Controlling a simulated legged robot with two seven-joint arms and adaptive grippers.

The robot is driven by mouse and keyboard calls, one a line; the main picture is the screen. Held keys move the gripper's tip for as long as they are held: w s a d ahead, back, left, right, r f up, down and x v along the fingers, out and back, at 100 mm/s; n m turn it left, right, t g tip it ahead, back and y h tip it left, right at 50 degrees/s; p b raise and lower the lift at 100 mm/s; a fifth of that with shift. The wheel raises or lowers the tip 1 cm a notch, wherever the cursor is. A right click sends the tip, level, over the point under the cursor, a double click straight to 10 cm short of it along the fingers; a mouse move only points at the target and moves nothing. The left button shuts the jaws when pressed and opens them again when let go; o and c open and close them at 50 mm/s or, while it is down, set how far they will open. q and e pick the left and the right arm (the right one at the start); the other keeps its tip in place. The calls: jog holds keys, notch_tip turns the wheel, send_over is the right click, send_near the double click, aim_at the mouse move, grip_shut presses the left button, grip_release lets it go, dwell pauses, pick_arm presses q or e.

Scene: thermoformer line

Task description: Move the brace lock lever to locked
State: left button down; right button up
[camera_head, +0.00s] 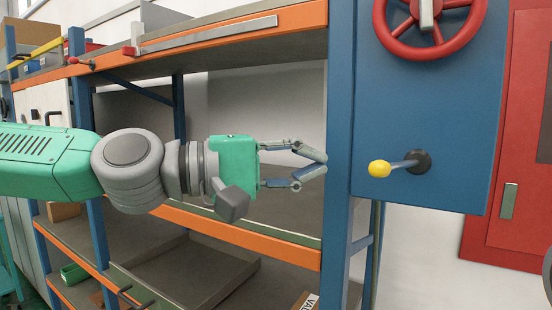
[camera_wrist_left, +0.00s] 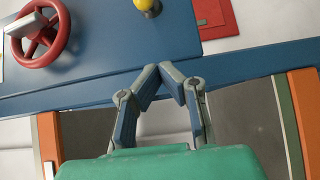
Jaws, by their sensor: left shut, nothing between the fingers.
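The lever (camera_head: 397,166) has a yellow ball knob on a short grey rod and comes out of a dark round boss on a blue panel (camera_head: 450,110). It points to the left, about level. The knob (camera_wrist_left: 147,6) also shows at the top edge of the left wrist view. My left gripper (camera_head: 322,170) is left of the knob, by the blue rack post, apart from the lever. Its fingers (camera_wrist_left: 169,72) meet at the tips and hold nothing. My right gripper is in neither view.
A red handwheel (camera_head: 430,50) sits above the lever on the same panel. A blue post (camera_head: 338,120) stands between my left arm's side and the panel. An orange-edged shelf (camera_head: 215,42) runs above my arm and another (camera_head: 225,232) below. A red cabinet (camera_head: 515,130) is at right.

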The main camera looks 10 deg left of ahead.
aim_at(337, 162)
pick_arm(q)
jog(key=x, duration=0.3)
jog(key=shift+d+p, duration=0.35)
jog(key=shift+p, duration=0.05)
jog(key=shift+s+d+r+p, duration=0.1)
jog(key=shift+s+d+p, duration=0.15)
jog(key=shift+s, duration=0.3)
jog(key=shift+s+d+p, duration=0.1)
jog(key=shift+s+d, duration=0.15)
jog(key=shift+s, duration=0.3)
jog(key=shift+s+d, duration=0.35)
jog(key=shift+s, duration=0.1)
